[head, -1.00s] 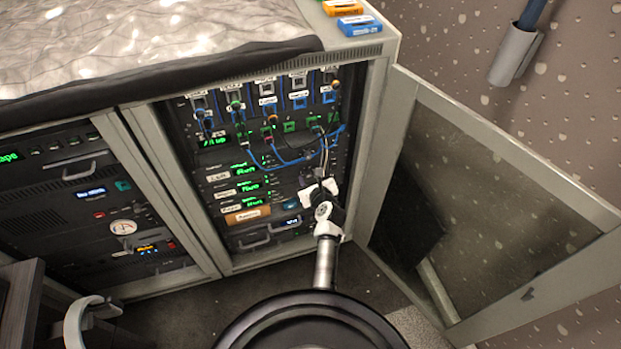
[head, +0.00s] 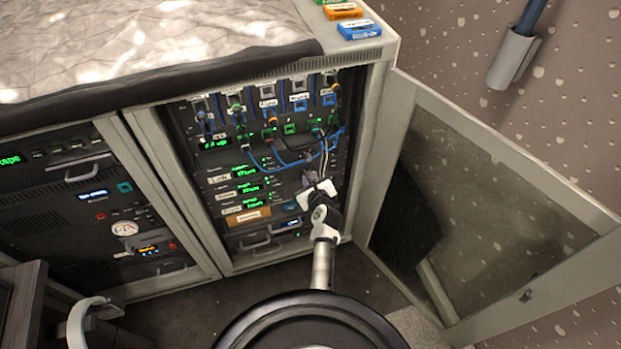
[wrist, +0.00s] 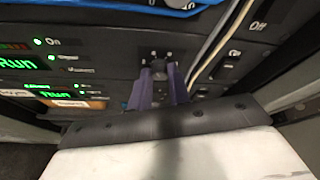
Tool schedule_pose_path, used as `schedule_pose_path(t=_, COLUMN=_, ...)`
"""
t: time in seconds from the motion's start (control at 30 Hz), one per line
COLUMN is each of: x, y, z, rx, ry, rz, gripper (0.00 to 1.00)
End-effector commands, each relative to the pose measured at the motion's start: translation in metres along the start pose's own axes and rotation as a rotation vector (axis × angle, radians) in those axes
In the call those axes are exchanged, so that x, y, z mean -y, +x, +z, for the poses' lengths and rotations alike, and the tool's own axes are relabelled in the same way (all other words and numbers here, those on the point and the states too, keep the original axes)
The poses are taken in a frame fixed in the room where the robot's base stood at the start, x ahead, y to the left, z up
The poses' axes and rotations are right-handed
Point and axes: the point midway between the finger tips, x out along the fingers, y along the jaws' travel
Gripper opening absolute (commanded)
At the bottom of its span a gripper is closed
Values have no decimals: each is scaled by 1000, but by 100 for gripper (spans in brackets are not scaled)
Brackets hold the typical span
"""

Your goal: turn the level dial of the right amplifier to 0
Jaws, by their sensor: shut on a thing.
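The stacked amplifiers (head: 238,187) sit in the right rack bay, with green displays and small white labels too blurred to read. In the wrist view, a dark round dial (wrist: 158,67) with marks around it sits on a black panel. My gripper (wrist: 160,78) has its two purple fingers on either side of this dial, shut on it. In the head view my gripper (head: 309,179) is at the right part of the amplifier fronts, and it hides the dial there. I cannot tell which amplifier's dial it holds, or its setting.
Blue cables (head: 290,160) hang above the amplifiers. Pale cables (wrist: 222,40) run just right of the dial in the wrist view. The open rack door (head: 480,200) stands to the right. An orange-brown label plate (head: 248,216) is below the displays.

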Motion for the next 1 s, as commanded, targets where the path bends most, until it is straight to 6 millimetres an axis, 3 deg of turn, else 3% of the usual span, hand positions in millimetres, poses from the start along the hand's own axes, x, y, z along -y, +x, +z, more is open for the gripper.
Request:
schedule_pose_path(t=0.53, x=-6, y=0, z=1, rx=-28, ry=-455, rz=-179, gripper=0)
schedule_pose_path(t=1.0, x=-9, y=1, z=-1, rx=-35, ry=-614, rz=-243, gripper=0)
